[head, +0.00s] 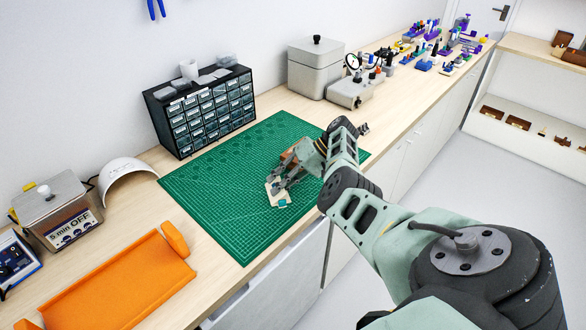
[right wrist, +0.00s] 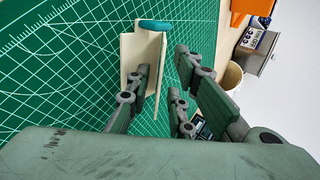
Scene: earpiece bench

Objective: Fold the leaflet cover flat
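The cream leaflet (head: 273,195) lies on the green cutting mat (head: 235,215), partly hidden by my right gripper (head: 285,180). In the right wrist view the leaflet (right wrist: 131,55) shows a flat part and a narrow panel (right wrist: 160,75) that looks raised on edge. A teal piece (right wrist: 155,25) sits at its end; it also shows in the head view (head: 283,203). My right gripper (right wrist: 166,65) is open, with the narrow panel between its fingers. Whether a finger touches the leaflet I cannot tell. My left gripper is out of view.
A brown object (head: 290,155) is partly hidden behind the right gripper. An orange tray (head: 120,285), a white dome (head: 127,180) and a drawer cabinet (head: 205,110) stand around the mat. A grey bin (head: 315,68) is behind. The mat's left half is clear.

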